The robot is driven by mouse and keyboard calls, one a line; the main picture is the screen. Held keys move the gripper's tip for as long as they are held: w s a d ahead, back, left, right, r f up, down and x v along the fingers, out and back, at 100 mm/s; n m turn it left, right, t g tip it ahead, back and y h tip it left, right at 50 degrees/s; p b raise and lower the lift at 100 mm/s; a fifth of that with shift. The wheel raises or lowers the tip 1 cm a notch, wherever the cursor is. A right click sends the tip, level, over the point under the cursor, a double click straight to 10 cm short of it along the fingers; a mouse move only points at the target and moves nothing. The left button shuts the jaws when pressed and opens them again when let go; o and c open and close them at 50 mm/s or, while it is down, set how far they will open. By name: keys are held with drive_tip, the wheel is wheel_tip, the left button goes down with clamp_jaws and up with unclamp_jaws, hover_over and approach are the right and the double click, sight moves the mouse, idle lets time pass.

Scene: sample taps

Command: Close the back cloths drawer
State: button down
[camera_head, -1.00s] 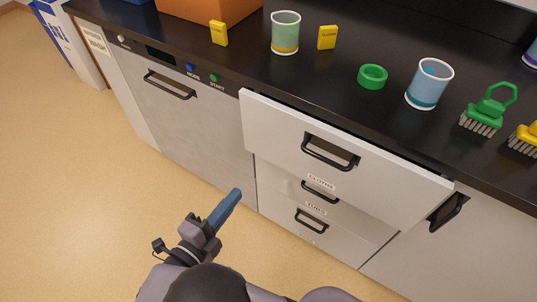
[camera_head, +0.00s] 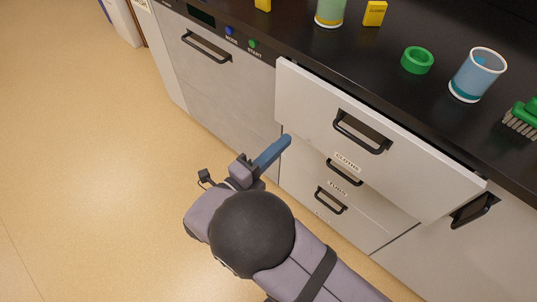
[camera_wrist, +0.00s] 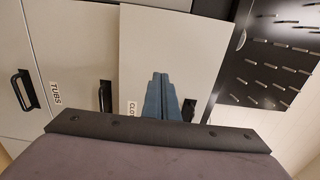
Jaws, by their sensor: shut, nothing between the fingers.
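The cloths drawer (camera_head: 318,113) is the top drawer under the black worktop, with a white front, a black handle (camera_head: 362,132) and a label reading CLOTHS. Its front stands out from the cabinet, so it is partly open. In the wrist view the drawer front (camera_wrist: 165,45) fills the middle, with part of its label showing. My gripper (camera_head: 287,140) is shut and empty, its blue fingers pointing at the lower left part of the drawer front. The fingers (camera_wrist: 160,80) overlap the front in the wrist view; I cannot tell whether they touch it.
Below is the tubs drawer (camera_head: 375,206), with further black handles. A dishwasher-like front (camera_head: 225,90) with buttons is at left. Cups (camera_head: 478,75), a green ring (camera_head: 417,60) and a green brush (camera_head: 522,118) stand on the worktop (camera_head: 440,95). The floor (camera_head: 90,150) at left is clear.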

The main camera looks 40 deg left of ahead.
sight(306, 119)
drive_tip(key=w, duration=0.7)
drive_tip(key=shift+w, duration=0.1)
drive_tip(key=shift+w+r, duration=0.15)
drive_tip(key=shift+w, duration=0.2)
drive_tip(key=w+p, duration=0.2)
drive_tip(key=w, duration=0.2)
drive_tip(key=shift+w, duration=0.15)
drive_tip(key=shift+r+p, duration=0.1)
drive_tip(key=shift+p, duration=0.2)
drive_tip(key=shift+s+a, duration=0.1)
drive_tip(key=shift+s, duration=0.4)
drive_tip(key=s+p, duration=0.1)
drive_tip(key=s, duration=1.2)
drive_tip(key=shift+s+f, duration=0.25)
